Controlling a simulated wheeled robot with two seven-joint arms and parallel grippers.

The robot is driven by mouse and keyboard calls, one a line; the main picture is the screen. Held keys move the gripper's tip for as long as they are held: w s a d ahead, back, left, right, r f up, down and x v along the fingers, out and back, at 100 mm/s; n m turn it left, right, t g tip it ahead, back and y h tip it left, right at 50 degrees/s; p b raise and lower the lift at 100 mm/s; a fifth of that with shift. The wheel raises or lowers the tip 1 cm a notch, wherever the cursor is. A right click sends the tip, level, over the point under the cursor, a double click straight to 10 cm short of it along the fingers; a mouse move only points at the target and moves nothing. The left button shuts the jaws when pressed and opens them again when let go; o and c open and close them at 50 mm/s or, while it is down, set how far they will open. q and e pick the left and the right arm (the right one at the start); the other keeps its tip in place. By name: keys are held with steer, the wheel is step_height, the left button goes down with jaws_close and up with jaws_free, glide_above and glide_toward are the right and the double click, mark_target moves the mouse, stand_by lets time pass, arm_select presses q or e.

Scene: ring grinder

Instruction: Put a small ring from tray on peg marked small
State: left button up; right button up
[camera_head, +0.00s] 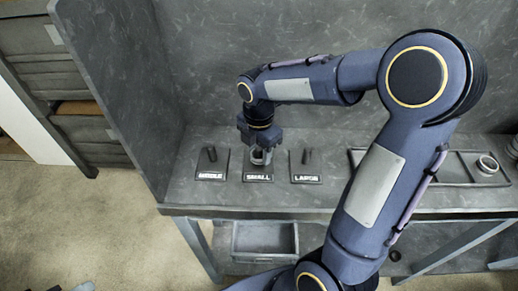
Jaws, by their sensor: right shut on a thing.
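My right gripper (259,151) points down over the middle plate (258,178), marked SMALL. It is shut on a small light metal ring (257,158), low over the plate. The gripper and ring hide the peg there, so I cannot tell whether the ring is around it. The plate marked LARGE (306,179) is to the right and the plate marked MIDDLE (211,175) to the left; each has a bare dark upright peg. The dark tray (454,174) is at the right of the bench, partly behind my right arm. My left gripper does not show clearly.
A light ring (487,165) is at the tray's right side, and another round part (515,147) is at the picture's right edge. The grey bench (185,192) has a back wall and a left side wall. An open drawer-like box (264,238) sits below the bench.

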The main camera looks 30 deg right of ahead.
steer(key=shift+f+b, duration=0.35)
steer(key=shift+f, duration=0.25)
steer(key=o, duration=0.7)
step_height(320, 180, up, 11)
steer(key=p, duration=0.9)
steer(key=shift+r+p, duration=0.1)
steer(key=shift+p, duration=0.3)
steer(key=s+a+r+m+t+y, duration=0.1)
steer(key=s+m+t, duration=0.1)
steer(key=s+m, duration=0.3)
steer(key=s+a+r+m+t+y+b, duration=0.1)
steer(key=s+m, duration=0.5)
steer(key=m, duration=0.4)
steer(key=s+a+r+m+t+y, duration=0.1)
steer(key=s+a+m+t, duration=0.1)
steer(key=s+m, duration=0.4)
steer(key=shift+a+r+m+t+y, duration=0.1)
steer(key=shift+r+m+t+y, duration=0.25)
steer(key=shift+m, duration=0.45)
